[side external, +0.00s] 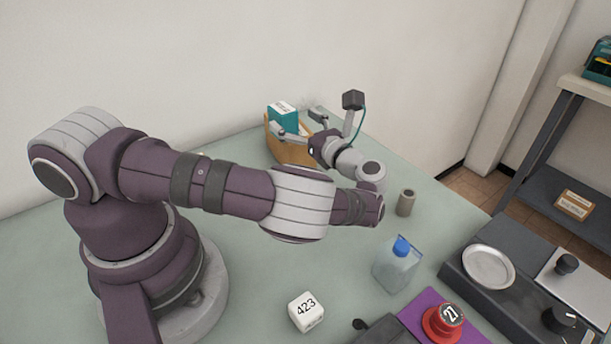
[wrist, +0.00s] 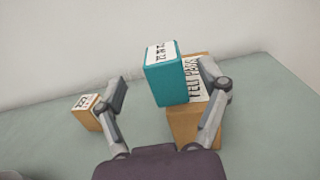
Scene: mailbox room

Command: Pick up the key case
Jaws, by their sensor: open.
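I cannot tell for sure which thing is the key case. A teal box (side external: 283,117) with a white label stands up out of a tan holder (side external: 287,150) at the back of the table. In the wrist view the teal box (wrist: 166,81) lies between my open fingers, nearer the right one; contact is unclear. My gripper (side external: 300,122) is open and reaches toward the box, with no clear hold on anything. A dark flat item (side external: 385,331), cut off at the bottom edge in the side view, could also be a case.
A small tan labelled box (wrist: 86,112) is left of my fingers in the wrist view. A brown cylinder (side external: 405,203), a clear bottle with blue cap (side external: 398,265), a white block (side external: 306,311) and a red knob (side external: 441,325) stand forward. A wall is close behind the holder.

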